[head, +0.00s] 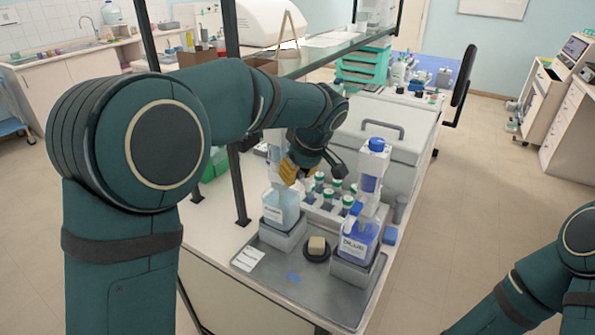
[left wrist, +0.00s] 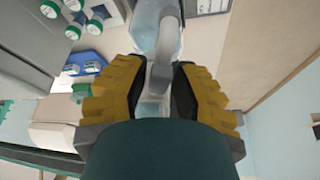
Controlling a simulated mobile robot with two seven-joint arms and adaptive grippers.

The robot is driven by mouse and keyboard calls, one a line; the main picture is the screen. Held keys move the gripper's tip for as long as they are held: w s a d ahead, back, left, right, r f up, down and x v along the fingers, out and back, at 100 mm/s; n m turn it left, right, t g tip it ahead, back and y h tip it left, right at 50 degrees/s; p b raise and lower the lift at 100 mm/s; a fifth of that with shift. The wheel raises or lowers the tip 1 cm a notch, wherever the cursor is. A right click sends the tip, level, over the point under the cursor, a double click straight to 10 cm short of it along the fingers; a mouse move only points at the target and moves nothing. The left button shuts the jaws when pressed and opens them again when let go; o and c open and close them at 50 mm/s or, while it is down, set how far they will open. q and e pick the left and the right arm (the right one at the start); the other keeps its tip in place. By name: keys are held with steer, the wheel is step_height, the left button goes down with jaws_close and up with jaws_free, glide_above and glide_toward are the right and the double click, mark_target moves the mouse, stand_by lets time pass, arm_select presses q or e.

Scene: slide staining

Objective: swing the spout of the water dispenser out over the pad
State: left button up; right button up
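The water dispenser (head: 281,211), a clear bottle of pale blue liquid, stands on a grey block at the tray's back left. My left gripper (head: 289,171) is at its upper part, and the arm hides some of its top. In the left wrist view the pale spout (left wrist: 160,76) lies between the yellow fingers (left wrist: 160,92), which look closed in on it. A small beige block (head: 317,244) sits on a dark round base (head: 316,256), apart from the dispenser; it may be the pad. My right gripper is out of view.
A second dispenser with blue liquid (head: 356,240) stands on a grey block at the right of the tray (head: 270,268). Several green-capped bottles (head: 326,192) stand in a rack behind. A black shelf post (head: 238,185) rises left of the tray.

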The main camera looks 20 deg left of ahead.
arm_select(q)
steer(key=shift+o, duration=1.1)
steer(key=shift+w, duration=0.1)
steer(key=shift+r, duration=0.1)
steer(key=v, duration=1.2)
steer(key=shift+o, duration=0.2)
